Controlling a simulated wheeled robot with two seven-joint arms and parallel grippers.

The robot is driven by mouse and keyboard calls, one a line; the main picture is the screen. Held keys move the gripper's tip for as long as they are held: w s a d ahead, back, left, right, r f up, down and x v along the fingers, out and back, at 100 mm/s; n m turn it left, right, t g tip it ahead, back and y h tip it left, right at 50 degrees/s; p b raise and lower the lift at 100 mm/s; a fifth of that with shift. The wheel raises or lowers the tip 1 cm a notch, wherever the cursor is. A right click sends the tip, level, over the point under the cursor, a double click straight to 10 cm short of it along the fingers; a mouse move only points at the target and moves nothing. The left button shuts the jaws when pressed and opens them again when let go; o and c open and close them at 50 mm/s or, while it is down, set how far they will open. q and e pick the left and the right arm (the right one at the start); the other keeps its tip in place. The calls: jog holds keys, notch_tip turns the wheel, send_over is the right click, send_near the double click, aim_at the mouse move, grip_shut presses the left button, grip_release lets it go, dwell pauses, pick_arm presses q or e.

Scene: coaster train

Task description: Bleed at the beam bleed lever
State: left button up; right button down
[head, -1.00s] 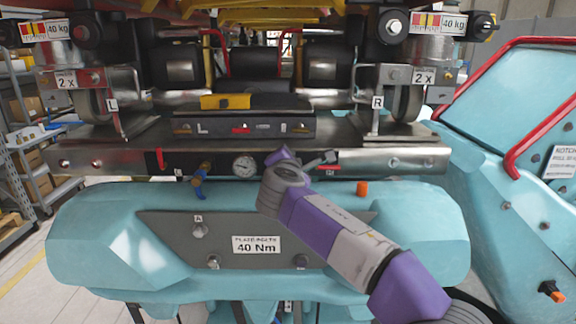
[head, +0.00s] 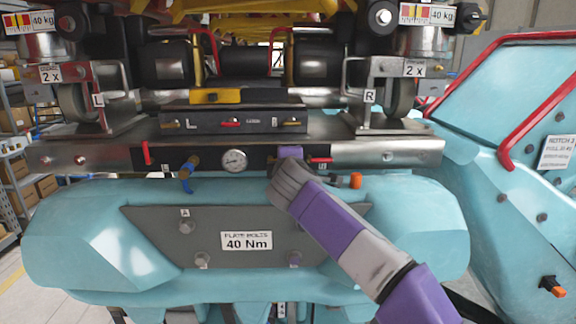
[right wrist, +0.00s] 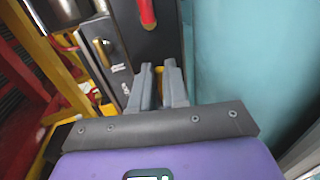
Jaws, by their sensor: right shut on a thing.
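My right gripper (head: 290,152) is at the front of the steel beam (head: 405,152), right of the round gauge (head: 234,161). In the right wrist view its two grey fingers (right wrist: 159,75) are close together, shut on a small part at the beam that they mostly hide. I take this part to be the beam bleed lever, where a small grey lever showed earlier. My left gripper is not in view.
A brass valve with a blue handle (head: 186,178) and a red lever (head: 146,152) sit left of the gauge. An orange knob (head: 355,180) is close to my right wrist. Teal housing (head: 80,235) lies below the beam. A red rail (head: 510,130) stands at right.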

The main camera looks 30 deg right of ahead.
jog(key=shift+f, duration=0.1)
dwell(0.3)
jog(key=c, duration=1.1)
grip_release()
jog(key=shift+c, duration=0.2)
jog(key=v, duration=0.7)
jog(key=shift+s+a+b, duration=0.1)
jog(key=shift+s+b, duration=0.15)
jog(key=shift+b, duration=0.1)
